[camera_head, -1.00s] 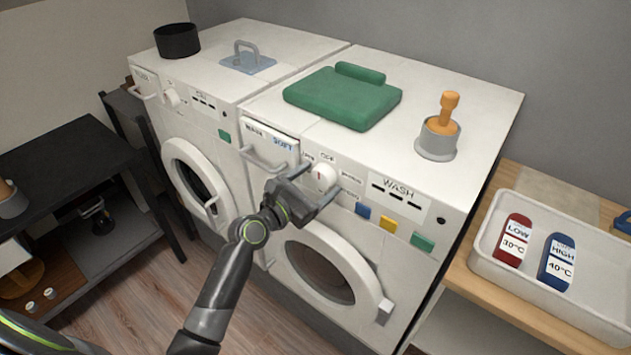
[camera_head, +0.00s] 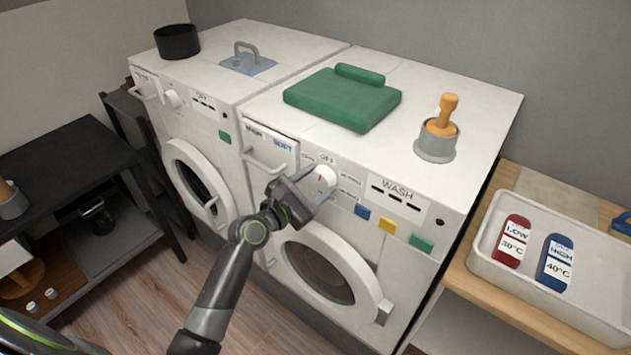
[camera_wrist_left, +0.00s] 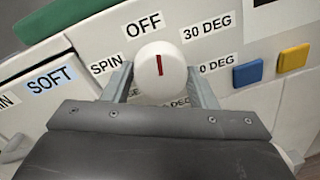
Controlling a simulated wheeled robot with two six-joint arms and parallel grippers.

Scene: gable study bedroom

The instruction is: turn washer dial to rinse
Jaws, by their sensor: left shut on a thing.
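The washer dial (camera_head: 325,176) is a round white knob with a red mark, on the front panel of the right-hand machine (camera_head: 470,95). In the left wrist view the dial (camera_wrist_left: 160,72) has its red mark pointing up toward the OFF label (camera_wrist_left: 144,24). SPIN (camera_wrist_left: 106,65) is to its left and 30 DEG (camera_wrist_left: 208,27) to its upper right. Other labels below are partly hidden by my gripper. My left gripper (camera_head: 317,183) is shut on the dial, one finger on each side. My right gripper is not in view.
The detergent drawer handle (camera_head: 268,162) juts out left of the dial. Blue (camera_head: 362,211), yellow (camera_head: 388,226) and green (camera_head: 421,244) buttons are to its right. The round door (camera_head: 365,275) is below.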

